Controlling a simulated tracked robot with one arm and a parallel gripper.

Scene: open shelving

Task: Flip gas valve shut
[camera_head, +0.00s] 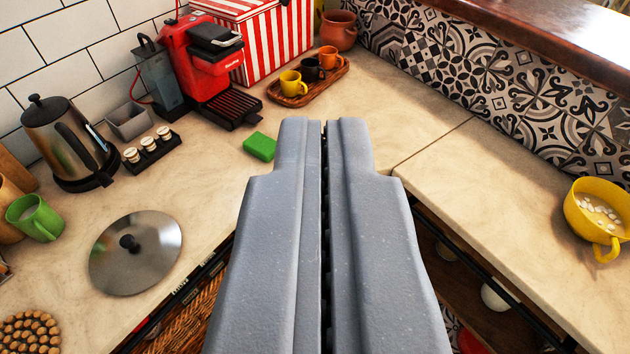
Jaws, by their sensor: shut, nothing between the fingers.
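My gripper (325,124) is grey and fills the lower middle of the view, pointing forward over the corner of the counter. Its two fingers lie side by side with only a thin dark gap between them, and they hold nothing. I cannot make out a gas valve in this view. The gripper hides part of the counter and of the open shelving below it.
The beige counter (445,125) has clear room right of the gripper. A green sponge (259,146) lies left of the fingertips. A metal lid (135,253), a kettle (66,140), a red coffee machine (201,55) and a tray (326,88) with cups stand left. A yellow cup (597,207) stands right.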

